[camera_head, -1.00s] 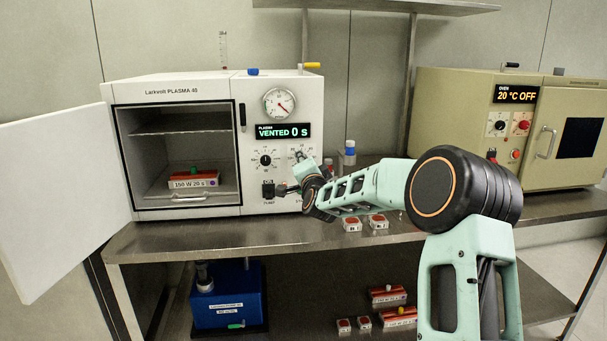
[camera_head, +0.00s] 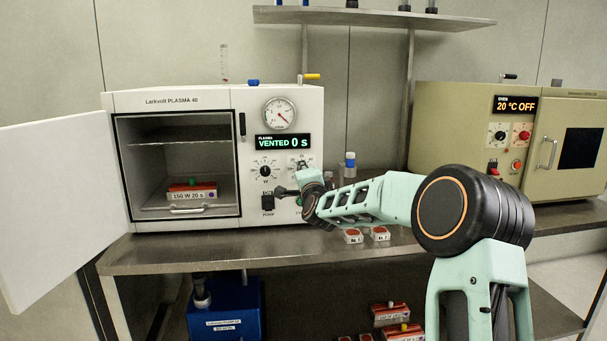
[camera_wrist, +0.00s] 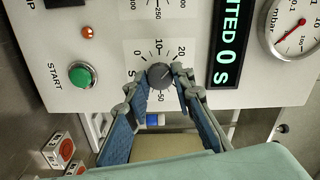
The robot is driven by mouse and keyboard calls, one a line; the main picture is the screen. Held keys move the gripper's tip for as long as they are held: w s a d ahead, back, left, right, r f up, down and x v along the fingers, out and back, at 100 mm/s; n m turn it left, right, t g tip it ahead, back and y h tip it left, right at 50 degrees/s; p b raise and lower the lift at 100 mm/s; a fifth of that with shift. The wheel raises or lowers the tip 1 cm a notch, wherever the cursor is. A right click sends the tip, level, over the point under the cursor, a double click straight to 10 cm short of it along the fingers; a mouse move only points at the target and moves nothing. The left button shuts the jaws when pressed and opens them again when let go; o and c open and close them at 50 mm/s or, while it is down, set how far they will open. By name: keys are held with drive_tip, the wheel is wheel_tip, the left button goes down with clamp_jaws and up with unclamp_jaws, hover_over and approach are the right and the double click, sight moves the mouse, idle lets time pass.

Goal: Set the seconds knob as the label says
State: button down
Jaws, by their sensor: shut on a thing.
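The seconds knob (camera_wrist: 160,75) is a small grey dial on the plasma unit's white front panel, with a printed scale around it showing 10, 20 and 50. My gripper (camera_wrist: 164,82) has its two fingertips on either side of the knob and is shut on it. The knob's exact pointer direction is hard to read. The display (camera_head: 283,142) reads VENTED 0 s. The label (camera_head: 188,196) on the red-and-white carrier (camera_head: 205,186) inside the open chamber reads 150 W 20 s. In the head view my wrist hides most of the knob.
The watts knob (camera_head: 266,171) sits left of the seconds knob. A green START button (camera_wrist: 82,75) and a black switch (camera_head: 268,203) are nearby on the panel. The chamber door (camera_head: 55,200) stands open at left. Small labelled boxes (camera_head: 353,236) lie on the bench below my arm.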

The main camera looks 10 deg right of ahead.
drive_tip(key=c, duration=1.7)
unclamp_jaws()
drive_tip(key=shift+o, duration=0.2)
drive_tip(key=s, duration=1.2)
